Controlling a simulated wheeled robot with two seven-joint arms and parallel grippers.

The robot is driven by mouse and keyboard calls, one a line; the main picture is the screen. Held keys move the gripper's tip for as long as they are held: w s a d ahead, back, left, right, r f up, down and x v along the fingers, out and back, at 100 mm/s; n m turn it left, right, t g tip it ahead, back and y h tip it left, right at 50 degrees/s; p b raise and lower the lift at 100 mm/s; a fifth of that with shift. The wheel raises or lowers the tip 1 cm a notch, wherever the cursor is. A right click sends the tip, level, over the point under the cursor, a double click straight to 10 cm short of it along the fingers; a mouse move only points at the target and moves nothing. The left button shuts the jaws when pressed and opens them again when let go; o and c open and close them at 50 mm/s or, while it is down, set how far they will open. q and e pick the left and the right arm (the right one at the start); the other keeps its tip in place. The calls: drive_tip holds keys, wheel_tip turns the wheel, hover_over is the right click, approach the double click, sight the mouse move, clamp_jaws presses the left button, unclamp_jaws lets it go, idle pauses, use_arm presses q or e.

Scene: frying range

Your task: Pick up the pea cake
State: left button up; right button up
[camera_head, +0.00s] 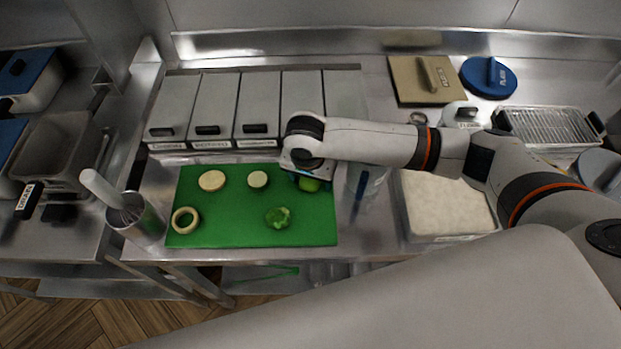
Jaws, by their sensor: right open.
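A green cutting board (220,235) lies on the steel counter with several small food pieces on it. My right gripper (307,179) points down over the board's right back part and is open. A bright green rounded piece (310,185), perhaps the pea cake, is right under it and partly hidden by it. I cannot tell if the fingers touch it. A lumpy green piece (278,217) lies in front. Two pale round slices, a larger one (212,181) and a smaller one (258,179), lie to the left, with a pale ring (186,220) at the front left. My left gripper is not in view.
Several lidded grey bins (210,105) stand behind the board. A metal cup (138,220) with a pale-handled tool is at the left. A clear container (366,185) and a white-filled tray (445,203) are at the right, below my right arm.

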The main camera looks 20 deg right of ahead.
drive_tip(key=c, duration=0.9)
drive_tip(key=shift+o, duration=0.2)
